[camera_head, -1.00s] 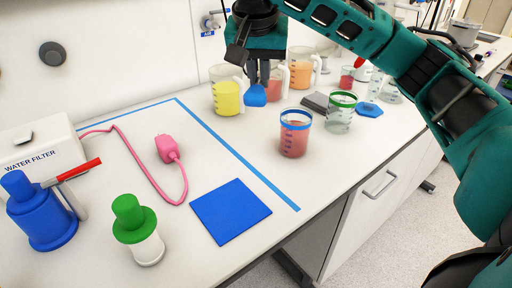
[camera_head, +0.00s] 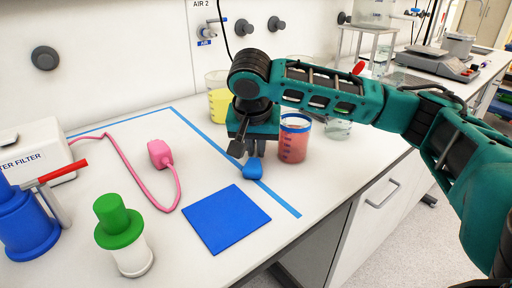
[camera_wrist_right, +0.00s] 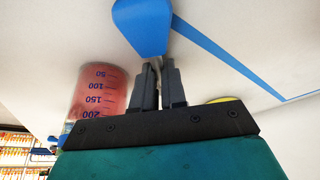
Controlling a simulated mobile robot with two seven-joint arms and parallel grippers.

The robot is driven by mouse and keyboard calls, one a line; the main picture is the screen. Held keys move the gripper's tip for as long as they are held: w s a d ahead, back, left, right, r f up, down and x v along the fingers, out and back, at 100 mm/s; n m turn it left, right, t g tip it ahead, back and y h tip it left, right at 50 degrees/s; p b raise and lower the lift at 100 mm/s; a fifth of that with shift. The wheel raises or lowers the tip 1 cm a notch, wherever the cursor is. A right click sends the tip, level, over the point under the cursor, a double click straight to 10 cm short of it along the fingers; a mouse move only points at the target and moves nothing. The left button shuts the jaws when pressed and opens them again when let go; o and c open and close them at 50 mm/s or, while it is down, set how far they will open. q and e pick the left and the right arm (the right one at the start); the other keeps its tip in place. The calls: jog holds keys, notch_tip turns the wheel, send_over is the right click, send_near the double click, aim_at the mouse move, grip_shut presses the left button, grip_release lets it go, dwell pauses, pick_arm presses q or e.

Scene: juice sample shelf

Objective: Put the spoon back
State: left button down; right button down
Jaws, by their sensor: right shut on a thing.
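My right gripper (camera_head: 253,148) is shut on a spoon with a blue, rounded end (camera_head: 253,169), which hangs over the bench beside the blue tape line. The right wrist view shows the blue end (camera_wrist_right: 142,27) beyond the closed fingers (camera_wrist_right: 160,75); the fingers and wrist hide much of the rest. A flat blue square mat (camera_head: 226,218) lies on the bench in front of the gripper, apart from the spoon. My left gripper is not in view.
A blue-rimmed beaker of red liquid (camera_head: 293,142) stands close to the right of the gripper. A beaker of yellow liquid (camera_head: 219,103) is behind it. A pink device (camera_head: 160,154) with a cord and a green-topped container (camera_head: 119,222) stand left.

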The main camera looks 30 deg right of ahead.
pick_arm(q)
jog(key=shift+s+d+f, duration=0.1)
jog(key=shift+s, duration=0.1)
pick_arm(e)
jog(key=c, duration=1.2)
grip_release()
